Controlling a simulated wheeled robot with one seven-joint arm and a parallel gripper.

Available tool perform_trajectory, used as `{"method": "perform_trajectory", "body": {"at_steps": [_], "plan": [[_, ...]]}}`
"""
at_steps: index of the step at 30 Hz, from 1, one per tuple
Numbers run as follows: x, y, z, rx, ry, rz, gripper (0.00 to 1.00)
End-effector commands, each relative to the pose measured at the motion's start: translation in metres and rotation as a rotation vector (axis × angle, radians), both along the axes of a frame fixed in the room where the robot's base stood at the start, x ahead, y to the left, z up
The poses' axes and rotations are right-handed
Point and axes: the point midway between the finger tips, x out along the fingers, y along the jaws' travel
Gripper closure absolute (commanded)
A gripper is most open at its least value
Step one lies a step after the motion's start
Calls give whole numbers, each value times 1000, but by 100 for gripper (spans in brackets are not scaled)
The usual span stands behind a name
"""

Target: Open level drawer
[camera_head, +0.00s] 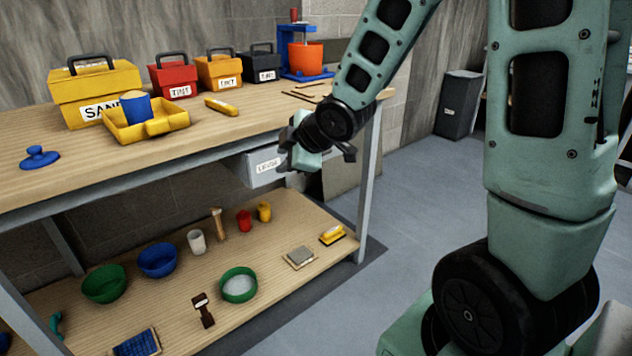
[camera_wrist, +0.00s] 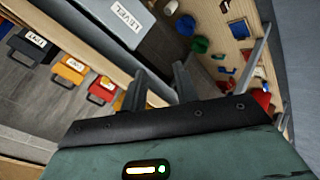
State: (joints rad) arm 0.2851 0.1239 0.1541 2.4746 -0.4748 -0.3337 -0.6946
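The level drawer (camera_head: 258,181) is a grey box with a white label, hung under the right end of the workbench top. Its labelled grey front (camera_wrist: 93,8) also shows at the top of the wrist view, where the label reads LEVEL. My gripper (camera_head: 317,158) is in front of the drawer's right part in the head view and hides some of it. Its two dark fingers (camera_wrist: 161,88) are apart with nothing between them. In the wrist view the drawer lies beyond the fingertips, with no clear contact. The drawer looks shut. I cannot make out its handle.
The workbench top (camera_head: 60,188) holds labelled toolboxes, a yellow tray (camera_head: 170,121) and a blue press with an orange bucket (camera_head: 306,59). The lower shelf (camera_head: 190,290) holds bowls, cups and brushes. A metal leg (camera_head: 369,180) stands right of the gripper.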

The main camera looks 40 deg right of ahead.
Motion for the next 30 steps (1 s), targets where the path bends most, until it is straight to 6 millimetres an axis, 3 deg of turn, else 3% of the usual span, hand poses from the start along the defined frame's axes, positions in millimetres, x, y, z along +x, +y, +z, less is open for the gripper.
{"method": "perform_trajectory", "body": {"at_steps": [1, 6, 12, 15, 20, 25, 30], "plan": [[7, -31, -30, -43, -59, 8, 70], [15, -113, -63, -222, -262, 81, 70], [-4, -182, -89, -413, -434, 148, 70], [-13, -200, -94, -470, -482, 167, 70], [-17, -209, -94, -507, -514, 182, 70], [1, -209, -97, -509, -516, 185, 70], [35, -208, -104, -507, -517, 185, 70]]}}
